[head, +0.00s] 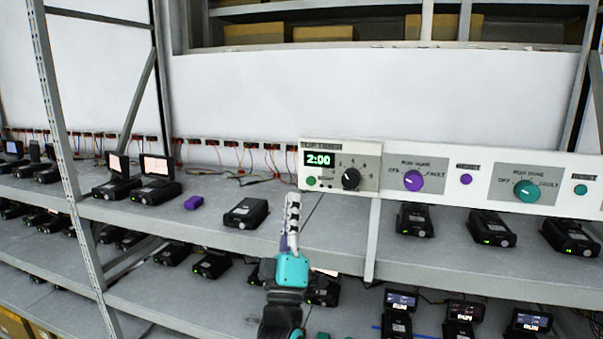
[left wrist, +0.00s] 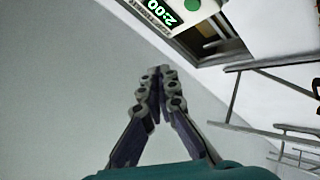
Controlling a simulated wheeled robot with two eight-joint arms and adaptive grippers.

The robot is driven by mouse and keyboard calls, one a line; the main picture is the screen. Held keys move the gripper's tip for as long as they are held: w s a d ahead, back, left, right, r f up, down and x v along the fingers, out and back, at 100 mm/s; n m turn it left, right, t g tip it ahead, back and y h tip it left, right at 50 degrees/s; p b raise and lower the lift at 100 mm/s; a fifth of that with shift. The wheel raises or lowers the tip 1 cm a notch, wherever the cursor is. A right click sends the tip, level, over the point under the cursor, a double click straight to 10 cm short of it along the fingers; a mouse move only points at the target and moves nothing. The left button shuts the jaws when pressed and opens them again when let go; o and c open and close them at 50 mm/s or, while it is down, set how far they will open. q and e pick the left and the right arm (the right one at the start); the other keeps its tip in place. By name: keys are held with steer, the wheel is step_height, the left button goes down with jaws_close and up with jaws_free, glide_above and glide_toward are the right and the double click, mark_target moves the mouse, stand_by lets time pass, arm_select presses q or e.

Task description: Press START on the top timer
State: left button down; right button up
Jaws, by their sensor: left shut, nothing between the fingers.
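The top timer (head: 368,161) is a pale panel on the upper shelf's front, with a lit green display (head: 318,159) reading 2:00 and a black knob (head: 351,179). A small green button (head: 311,181) sits below the display; its label is too small to read. My left gripper (head: 293,197) is shut and empty, pointing up, its fingertips just left of and below the green button in the picture. In the left wrist view my shut fingers (left wrist: 156,72) point up, with the timer display (left wrist: 173,12) and green button (left wrist: 192,4) at the top edge, apart from the fingertips. My right gripper is not in view.
To the right, the panel carries a purple knob (head: 413,180) and a teal knob (head: 527,190), each with a small button. Black devices (head: 246,213) stand on the shelves, with a purple block (head: 194,202) left of my gripper. Shelf edges and uprights (head: 55,110) surround the space.

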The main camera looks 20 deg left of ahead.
mark_target(311, 181)
arm_select(q)
steer(key=shift+d, duration=0.25)
steer(key=w+b, duration=0.2)
steer(key=w, duration=0.6)
steer(key=shift+w, duration=0.4)
stand_by(1.2)
steer(key=shift+w, duration=0.4)
steer(key=shift+w, duration=0.4)
stand_by(0.5)
steer(key=shift+s, duration=0.9)
